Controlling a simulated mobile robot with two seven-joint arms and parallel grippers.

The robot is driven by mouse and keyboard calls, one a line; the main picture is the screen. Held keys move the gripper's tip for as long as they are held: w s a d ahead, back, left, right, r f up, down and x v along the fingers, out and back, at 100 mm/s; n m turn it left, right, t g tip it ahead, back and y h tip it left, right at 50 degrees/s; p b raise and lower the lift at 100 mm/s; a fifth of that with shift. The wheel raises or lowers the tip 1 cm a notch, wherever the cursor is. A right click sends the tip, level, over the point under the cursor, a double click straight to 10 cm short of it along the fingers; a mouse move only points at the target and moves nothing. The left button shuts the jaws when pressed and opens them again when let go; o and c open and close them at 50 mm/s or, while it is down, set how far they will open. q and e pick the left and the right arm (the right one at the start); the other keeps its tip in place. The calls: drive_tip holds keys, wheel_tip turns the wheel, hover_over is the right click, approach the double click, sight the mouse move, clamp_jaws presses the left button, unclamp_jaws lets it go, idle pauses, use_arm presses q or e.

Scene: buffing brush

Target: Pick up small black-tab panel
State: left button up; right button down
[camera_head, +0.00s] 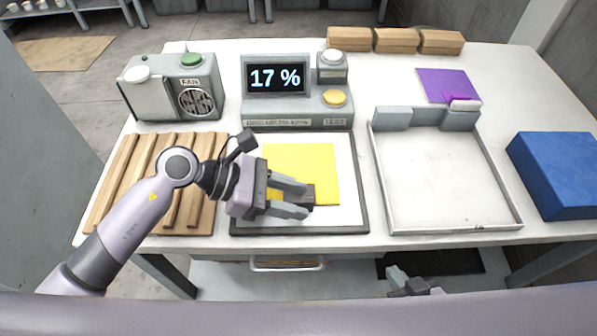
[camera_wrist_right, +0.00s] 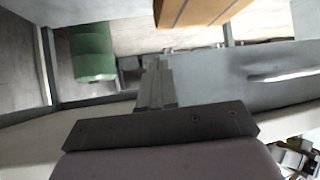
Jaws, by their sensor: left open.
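A yellow panel (camera_head: 322,162) lies on a white board with a dark frame (camera_head: 352,208) in the middle of the table. A small black tab (camera_head: 304,190) shows at the yellow panel's lower part. My left gripper (camera_head: 297,197) is open over the panel, its two grey fingers on either side of the black tab. Whether the fingers touch the tab I cannot tell. The gripper hides part of the panel. My right gripper (camera_head: 409,284) is low in front of the table edge, empty. Its fingers are together in the right wrist view (camera_wrist_right: 156,85).
Wooden slats (camera_head: 128,180) lie at left. A fan box (camera_head: 165,88) and a display reading 17 % (camera_head: 278,79) stand behind. A shallow white tray (camera_head: 436,185) is at right, with a purple panel (camera_head: 446,83) behind it and a blue block (camera_head: 560,170) beside it.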

use_arm(q)
clamp_jaws()
wheel_tip(320, 180, up, 20)
idle(0.6)
